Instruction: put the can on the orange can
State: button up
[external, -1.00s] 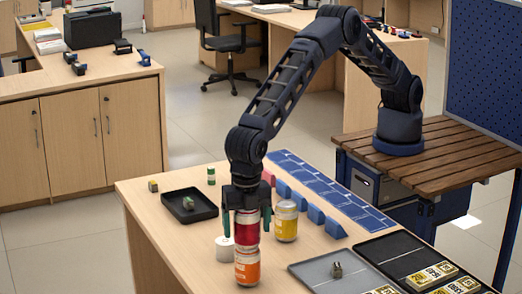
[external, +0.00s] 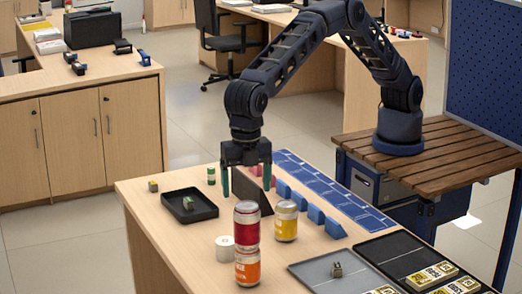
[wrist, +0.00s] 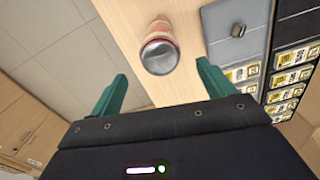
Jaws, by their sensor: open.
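A red can (external: 247,223) stands upright on top of the orange can (external: 247,267) near the front edge of the counter. In the wrist view the top of the red can (wrist: 159,56) shows ahead of the fingers, with the orange can mostly hidden beneath it. My gripper (external: 246,188) is open and empty, above and behind the stack, apart from it. Its two green fingers also show spread in the wrist view (wrist: 160,85). A yellow can (external: 286,222) stands on the counter just right of the stack.
A white roll (external: 224,249) stands left of the stack. A black tray (external: 175,212) with a small object lies further left, near a green-and-white cylinder (external: 211,176). Blue wedges (external: 315,214) and a grey tray (external: 306,277) are to the right.

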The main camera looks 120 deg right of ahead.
jog(key=shift+d+r, duration=0.1)
jog(key=shift+r, duration=0.5)
jog(key=s+d+r+m+t, duration=0.1)
jog(key=s+d+r+m, duration=0.2)
jog(key=s+d+r, duration=0.5)
jog(key=s+d+r+m+t, duration=0.15)
jog(key=s+d+r, duration=0.35)
jog(key=d+r, duration=0.5)
jog(key=s+d+r+m, duration=0.2)
jog(key=s+d+r, duration=0.3)
jog(key=s, duration=0.4)
jog(key=s+d+r+m, duration=0.2)
jog(key=s+d+m, duration=0.1)
jog(key=s+d, duration=0.4)
jog(key=s+d+f+m, duration=0.2)
jog(key=s+d, duration=0.1)
jog(key=s, duration=0.6)
jog(key=s+d+f+m+t, duration=0.1)
jog(key=s+d+f+m, duration=0.1)
jog(key=s, duration=0.8)
jog(key=s+d+f+m+t, duration=0.1)
jog(key=s+d+f+m, duration=0.1)
jog(key=s, duration=0.7)
jog(key=d+f, duration=0.1)
jog(key=d, duration=0.1)
jog(key=shift+s+d+f+m, duration=0.15)
jog(key=shift+d+f+m, duration=0.2)
